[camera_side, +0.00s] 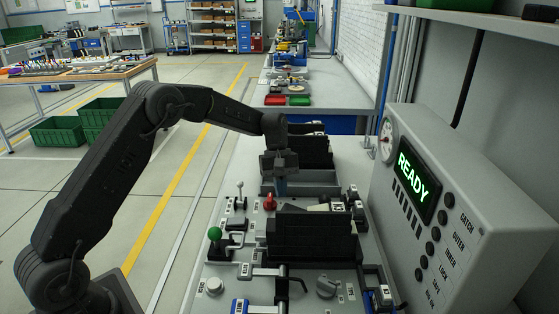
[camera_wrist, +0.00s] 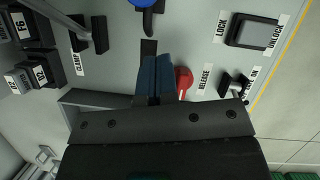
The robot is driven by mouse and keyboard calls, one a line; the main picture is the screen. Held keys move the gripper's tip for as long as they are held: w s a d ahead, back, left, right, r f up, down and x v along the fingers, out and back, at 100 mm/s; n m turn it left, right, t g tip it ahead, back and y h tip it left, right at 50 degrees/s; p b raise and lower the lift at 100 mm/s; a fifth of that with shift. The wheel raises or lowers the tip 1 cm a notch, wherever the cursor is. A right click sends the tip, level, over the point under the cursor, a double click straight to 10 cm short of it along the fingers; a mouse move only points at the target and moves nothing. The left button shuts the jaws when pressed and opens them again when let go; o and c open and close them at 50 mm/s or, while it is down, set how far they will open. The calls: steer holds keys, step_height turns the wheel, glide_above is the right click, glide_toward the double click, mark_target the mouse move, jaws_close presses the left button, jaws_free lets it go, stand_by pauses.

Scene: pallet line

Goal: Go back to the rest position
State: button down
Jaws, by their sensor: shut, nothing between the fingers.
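My gripper (camera_side: 280,187) hangs fingers-down above the grey work panel (camera_side: 228,272), a little behind the black block fixture (camera_side: 310,236) and left of its top. In the wrist view its two blue-grey fingers (camera_wrist: 156,66) lie side by side, shut and empty. A red knob (camera_side: 270,202) is just below and to the left of the fingers in the side view; it also shows right beside them in the wrist view (camera_wrist: 184,78). Whether the fingers touch anything cannot be told.
A grey console (camera_side: 450,210) with a lit READY display (camera_side: 415,180) stands at the right. A green-knobbed lever (camera_side: 215,234), a rotary knob (camera_side: 326,286) and a white-tipped lever (camera_side: 240,188) rise from the panel. A second black block (camera_side: 312,150) stands behind my gripper.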

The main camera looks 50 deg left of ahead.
steer(key=v, duration=0.9)
steer(key=shift+r, duration=0.25)
steer(key=shift+d+r, duration=0.1)
steer(key=shift+d, duration=0.05)
steer(key=s+d+r+m+t+y, duration=0.25)
steer(key=s+d+r+m, duration=0.3)
steer(key=s+r, duration=0.7)
steer(key=s+d+f+m+t, duration=0.1)
steer(key=s+m, duration=0.1)
steer(key=s, duration=0.4)
steer(key=s+d+f+m+t+y, duration=0.1)
steer(key=s+f+m+t, duration=0.1)
steer(key=s, duration=0.5)
steer(key=s+d+f+m+t, duration=0.1)
steer(key=s+m+t, duration=0.1)
steer(key=s, duration=0.5)
steer(key=shift+d+f, duration=0.3)
steer(key=shift+f, duration=0.1)
